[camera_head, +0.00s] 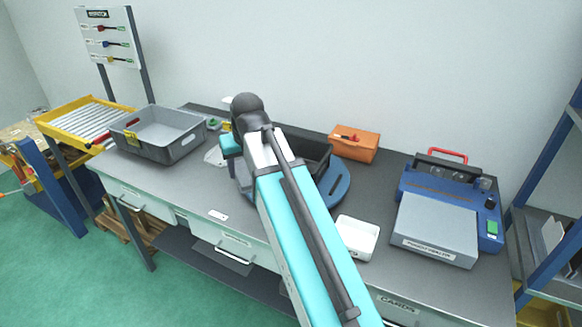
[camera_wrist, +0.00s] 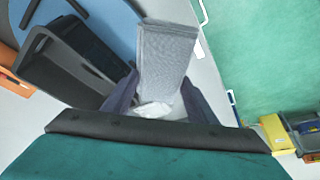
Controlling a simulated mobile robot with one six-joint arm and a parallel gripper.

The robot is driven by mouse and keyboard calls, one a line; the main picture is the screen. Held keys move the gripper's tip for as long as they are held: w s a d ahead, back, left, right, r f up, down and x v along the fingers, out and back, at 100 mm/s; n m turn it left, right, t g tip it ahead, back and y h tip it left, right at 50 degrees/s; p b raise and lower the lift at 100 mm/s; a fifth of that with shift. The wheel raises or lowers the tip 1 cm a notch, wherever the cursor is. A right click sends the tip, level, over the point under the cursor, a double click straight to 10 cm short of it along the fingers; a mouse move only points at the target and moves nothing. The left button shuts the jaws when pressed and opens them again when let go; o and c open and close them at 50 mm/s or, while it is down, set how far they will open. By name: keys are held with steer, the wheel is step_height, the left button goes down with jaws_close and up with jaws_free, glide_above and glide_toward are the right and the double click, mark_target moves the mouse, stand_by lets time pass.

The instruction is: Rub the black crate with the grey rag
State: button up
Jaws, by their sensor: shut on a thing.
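The black crate (camera_head: 318,153) stands on a blue round plate (camera_head: 341,187) on the workbench, partly hidden behind my arm in the head view. In the wrist view the crate (camera_wrist: 62,68) is at the left, with its open top and handle slot showing. My gripper (camera_wrist: 159,88) is shut on the grey rag (camera_wrist: 167,50), a folded cloth sticking out beyond the fingers. The rag is to the right of the crate there; I cannot tell whether they touch. My arm hides the gripper and rag in the head view.
A grey tub (camera_head: 160,137) stands on the bench's left. An orange box (camera_head: 354,146) is behind the plate, a white tray (camera_head: 357,238) in front of it. A blue and grey machine (camera_head: 436,230) fills the right end. The bench's front left is mostly clear.

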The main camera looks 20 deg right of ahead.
mark_target(246, 177)
steer(key=shift+s+a, duration=0.15)
steer(key=shift+s, duration=0.8)
steer(key=shift+s+a, duration=0.1)
steer(key=shift+s, duration=0.8)
steer(key=shift+a, duration=0.1)
